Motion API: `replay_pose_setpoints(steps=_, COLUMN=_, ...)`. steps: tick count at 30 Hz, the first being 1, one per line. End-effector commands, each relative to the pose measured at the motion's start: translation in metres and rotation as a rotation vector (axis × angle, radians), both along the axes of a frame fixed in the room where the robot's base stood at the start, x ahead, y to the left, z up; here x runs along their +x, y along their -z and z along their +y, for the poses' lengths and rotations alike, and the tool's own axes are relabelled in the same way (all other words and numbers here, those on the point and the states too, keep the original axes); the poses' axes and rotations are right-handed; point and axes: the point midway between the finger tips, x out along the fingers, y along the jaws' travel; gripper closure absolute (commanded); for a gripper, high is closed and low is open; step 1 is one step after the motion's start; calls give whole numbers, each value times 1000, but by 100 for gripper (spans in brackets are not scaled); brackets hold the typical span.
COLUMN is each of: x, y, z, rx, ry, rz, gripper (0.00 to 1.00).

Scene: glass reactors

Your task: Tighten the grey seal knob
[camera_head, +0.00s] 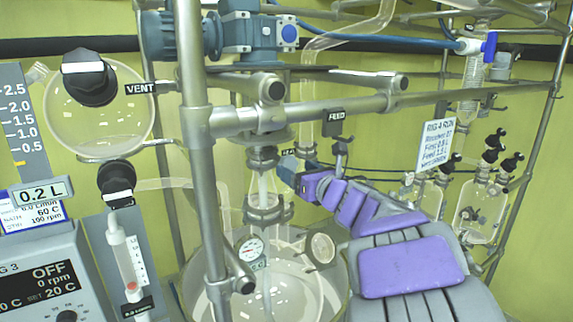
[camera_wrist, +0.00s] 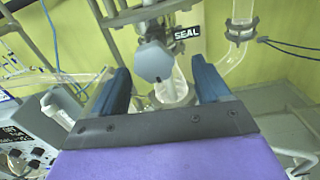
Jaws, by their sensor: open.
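The grey seal knob (camera_wrist: 153,62) shows in the wrist view as a pale, faceted disc beside a black label reading SEAL (camera_wrist: 187,34). My gripper (camera_wrist: 160,70) is open, with one dark blue finger on each side of the knob in the picture. Gaps show between the knob and both fingers, and nothing is held. How far the knob lies beyond the fingertips is hard to tell.
A metal frame post (camera_head: 207,150) and crossbar (camera_head: 310,105) stand close to my arm. A large glass vessel (camera_head: 205,292) lies below. The VENT knob (camera_head: 90,78) and control box (camera_head: 45,275) are at left. Glass flasks (camera_head: 480,210) hang at right.

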Motion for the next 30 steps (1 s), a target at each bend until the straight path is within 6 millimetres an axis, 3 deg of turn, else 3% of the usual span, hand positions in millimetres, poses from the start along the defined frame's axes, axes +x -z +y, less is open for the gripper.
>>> replay_pose_setpoints(steps=4, x=18, y=0, z=18, rx=-2, ry=-4, rz=1, gripper=24)
replay_pose_setpoints(steps=10, x=32, y=0, z=29, rx=-5, ry=0, rz=1, gripper=24)
replay_pose_setpoints(steps=22, x=37, y=0, z=23, rx=-1, ry=2, rz=0, gripper=24)
replay_pose_setpoints(steps=30, x=37, y=0, z=28, rx=-4, ry=1, rz=0, gripper=48)
